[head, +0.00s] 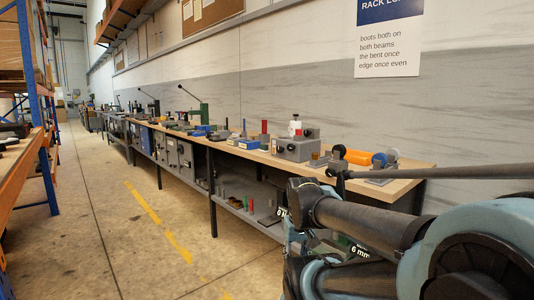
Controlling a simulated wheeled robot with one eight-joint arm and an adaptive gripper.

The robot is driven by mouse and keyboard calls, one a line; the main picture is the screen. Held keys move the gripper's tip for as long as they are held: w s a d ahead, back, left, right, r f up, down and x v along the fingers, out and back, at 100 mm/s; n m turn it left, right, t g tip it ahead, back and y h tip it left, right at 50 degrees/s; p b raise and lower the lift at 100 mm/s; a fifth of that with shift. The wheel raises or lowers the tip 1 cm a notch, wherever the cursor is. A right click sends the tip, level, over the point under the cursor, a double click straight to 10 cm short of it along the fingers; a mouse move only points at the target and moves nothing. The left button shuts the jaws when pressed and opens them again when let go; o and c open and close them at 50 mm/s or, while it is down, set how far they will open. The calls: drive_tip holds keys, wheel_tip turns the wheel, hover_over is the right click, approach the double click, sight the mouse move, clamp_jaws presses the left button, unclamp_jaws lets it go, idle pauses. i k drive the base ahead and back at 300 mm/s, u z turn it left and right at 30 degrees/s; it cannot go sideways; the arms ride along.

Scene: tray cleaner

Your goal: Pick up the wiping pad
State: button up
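I cannot make out a wiping pad in the head view. A long wooden-topped workbench (408,174) runs along the wall, with many small tools and blocks on it. My own dark and blue arm fills the lower right and hides part of the bench's near end. The fingers of my gripper cannot be seen.
A lower shelf (262,224) under the bench holds small upright coloured pieces. Blue and orange racking (38,80) stands at the left. The concrete aisle (110,215) between is clear, with a yellow dashed line. A sign (388,45) hangs on the wall.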

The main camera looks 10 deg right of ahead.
sight(264, 148)
drive_tip(key=z, duration=0.05)
drive_tip(key=i, duration=1)
drive_tip(key=u, duration=0.05)
